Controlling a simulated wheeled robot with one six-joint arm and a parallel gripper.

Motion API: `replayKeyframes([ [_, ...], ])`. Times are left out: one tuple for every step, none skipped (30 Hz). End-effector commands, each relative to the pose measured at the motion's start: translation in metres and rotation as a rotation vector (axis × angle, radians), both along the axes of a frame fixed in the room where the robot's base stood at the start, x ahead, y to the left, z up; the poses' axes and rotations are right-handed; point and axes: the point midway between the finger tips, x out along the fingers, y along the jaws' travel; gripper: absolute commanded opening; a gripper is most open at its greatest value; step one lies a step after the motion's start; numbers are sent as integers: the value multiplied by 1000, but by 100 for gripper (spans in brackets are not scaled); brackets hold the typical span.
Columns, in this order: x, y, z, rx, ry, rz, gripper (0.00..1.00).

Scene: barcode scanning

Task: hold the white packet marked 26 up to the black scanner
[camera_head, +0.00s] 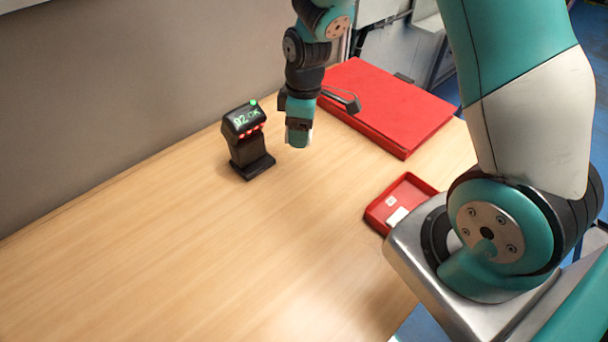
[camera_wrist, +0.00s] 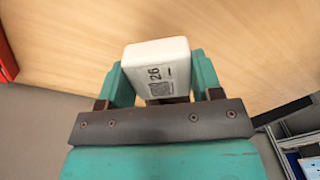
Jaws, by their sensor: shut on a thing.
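The white packet marked 26 (camera_wrist: 157,66) is between the teal fingers of my gripper (camera_wrist: 163,78) in the wrist view. Its printed face with the number and a code patch is turned to the wrist camera. In the head view my gripper (camera_head: 299,134) points down above the table, just right of the black scanner (camera_head: 248,150), with a small gap between them in the picture. The packet is mostly hidden there behind the fingers. The scanner stands upright on its base, its screen showing text that reads like "02 OK", with a green light on top and red lights below.
A red tray (camera_head: 373,222) with small white items lies near the table's right side, by my arm's base. A large flat red block (camera_head: 390,105) lies behind it. A grey wall runs behind the scanner. The wooden table (camera_head: 180,260) is clear at the left and front.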

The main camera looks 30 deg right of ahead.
Motion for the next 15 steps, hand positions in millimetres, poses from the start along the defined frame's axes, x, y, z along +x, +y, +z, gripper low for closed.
replayKeyframes([
  [-12, 8, -2, 23, 8, 152, 31],
  [-18, 12, -4, 39, 12, 251, 31],
  [-26, 18, -7, 57, 18, 382, 31],
  [-33, 22, -9, 72, 26, 483, 31],
  [-40, 26, -11, 86, 34, 583, 31],
  [-49, 31, -13, 104, 48, 716, 31],
  [-56, 34, -15, 115, 59, 814, 31],
  [-63, 37, -16, 126, 72, 910, 31],
  [-72, 41, -18, 141, 91, 1035, 31],
  [-78, 43, -20, 149, 106, 1123, 31],
  [-84, 46, -20, 155, 120, 1208, 31],
  [-92, 48, -22, 164, 140, 1312, 31],
  [-98, 49, -23, 170, 155, 1381, 31],
  [-103, 51, -23, 174, 170, 1445, 31],
  [-108, 52, -24, 177, 185, 1521, 31],
])
